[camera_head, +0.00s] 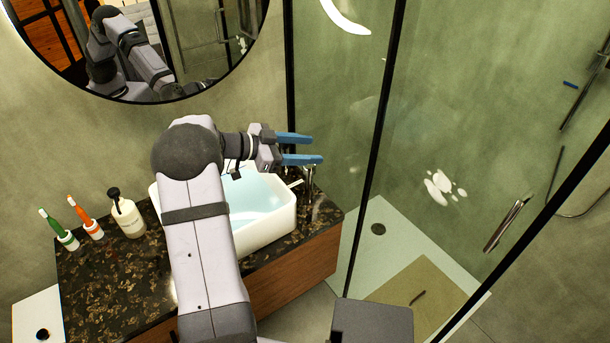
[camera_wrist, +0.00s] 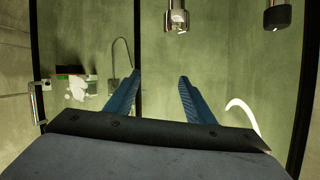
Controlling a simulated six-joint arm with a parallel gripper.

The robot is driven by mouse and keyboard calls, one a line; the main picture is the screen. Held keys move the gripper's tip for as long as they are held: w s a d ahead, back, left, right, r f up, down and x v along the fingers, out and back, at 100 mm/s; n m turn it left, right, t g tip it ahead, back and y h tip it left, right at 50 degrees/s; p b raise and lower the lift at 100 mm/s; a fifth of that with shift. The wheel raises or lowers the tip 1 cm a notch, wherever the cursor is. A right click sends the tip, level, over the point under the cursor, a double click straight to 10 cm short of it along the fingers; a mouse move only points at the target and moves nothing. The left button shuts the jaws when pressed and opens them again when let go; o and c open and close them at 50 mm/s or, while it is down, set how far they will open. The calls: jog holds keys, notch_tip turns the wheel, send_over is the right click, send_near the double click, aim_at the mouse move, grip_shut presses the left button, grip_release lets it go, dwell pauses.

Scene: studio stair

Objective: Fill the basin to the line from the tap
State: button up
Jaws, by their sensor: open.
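The white basin (camera_head: 283,222) stands on a dark speckled counter and holds pale blue water. My arm covers its left part, and I cannot make out a fill line. My gripper (camera_head: 316,150) has blue fingers, spread apart and empty, above the basin's back right side. Chrome tap parts (camera_head: 309,204) show at the basin's right, below the fingers and partly hidden by them. In the wrist view my gripper (camera_wrist: 160,77) is also open with nothing between the fingers. I cannot tell whether water runs.
A soap bottle (camera_head: 127,216), an orange toothbrush (camera_head: 84,214) and a green toothbrush (camera_head: 54,227) in holders stand at the counter's left. A round mirror (camera_head: 215,60) hangs above. A glass shower screen (camera_head: 335,110) rises close right of my gripper.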

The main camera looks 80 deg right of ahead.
jog(key=s+a+r+n+h+b, duration=0.1)
jog(key=s+a+n+h, duration=0.1)
jog(key=s, duration=0.1)
jog(key=n+t+h, duration=0.2)
jog(key=n+t, duration=0.4)
send_near(309, 168)
jog(key=d+f, duration=0.2)
jog(key=d, duration=0.2)
jog(key=shift+s+r+x, duration=0.1)
jog(key=shift+s+x, duration=0.05)
jog(key=shift+x, duration=1.05)
jog(key=shift+s+r+x, duration=0.1)
jog(key=shift+s+x, duration=0.05)
jog(key=shift+x, duration=1.05)
jog(key=shift+s+r+x, duration=0.1)
jog(key=shift+x, duration=1.1)
jog(key=c, duration=1.1)
